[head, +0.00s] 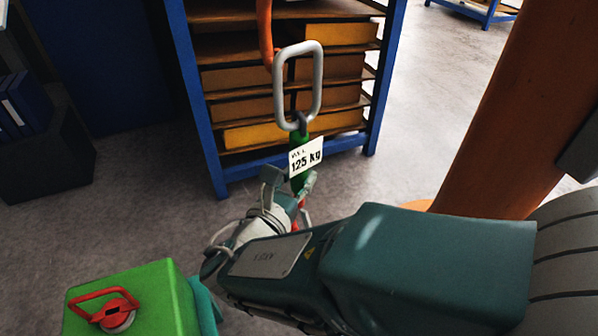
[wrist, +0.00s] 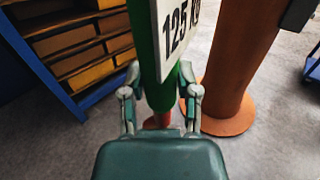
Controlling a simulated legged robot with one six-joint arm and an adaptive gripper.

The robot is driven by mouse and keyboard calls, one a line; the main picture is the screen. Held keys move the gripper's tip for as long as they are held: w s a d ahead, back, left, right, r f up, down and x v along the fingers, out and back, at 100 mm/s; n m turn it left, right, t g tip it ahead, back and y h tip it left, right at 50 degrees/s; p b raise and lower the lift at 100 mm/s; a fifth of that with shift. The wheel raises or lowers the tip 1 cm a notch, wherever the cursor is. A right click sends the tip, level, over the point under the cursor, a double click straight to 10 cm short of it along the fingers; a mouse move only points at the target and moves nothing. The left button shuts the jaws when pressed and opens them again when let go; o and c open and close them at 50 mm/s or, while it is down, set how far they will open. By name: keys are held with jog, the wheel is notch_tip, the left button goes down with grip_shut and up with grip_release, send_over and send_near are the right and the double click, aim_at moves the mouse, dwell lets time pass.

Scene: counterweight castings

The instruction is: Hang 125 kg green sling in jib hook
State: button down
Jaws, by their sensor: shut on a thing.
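The green sling (head: 299,184) hangs upright and carries a white tag (head: 306,157) reading 125 kg. A grey oblong link (head: 318,85) is at its top. My gripper (head: 288,184) is shut on the green sling below the tag. In the wrist view the fingers (wrist: 158,85) close on both sides of the sling (wrist: 145,50), with the tag (wrist: 177,25) above them. The orange jib hook (head: 265,30) comes down from the top edge, and its lower end meets the link's upper left side. I cannot tell whether it passes through the link.
A green block (head: 165,290) with a red lifting ring (head: 115,312) stands at lower left. An orange column (head: 510,110) rises at right; its round foot (wrist: 228,118) shows in the wrist view. Grey floor is clear between.

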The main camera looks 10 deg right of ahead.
jog(key=shift+a, duration=0.45)
jog(key=shift+w+d, duration=0.5)
jog(key=shift+d, duration=0.1)
jog(key=shift+w, duration=0.2)
jog(key=shift+w+a+f, duration=0.1)
jog(key=shift+w+a, duration=0.7)
jog(key=shift+w, duration=0.1)
jog(key=w+a+f, duration=0.1)
jog(key=w+f, duration=0.4)
jog(key=w, duration=0.2)
jog(key=shift+w+a, duration=0.35)
dwell(0.5)
dwell(0.5)
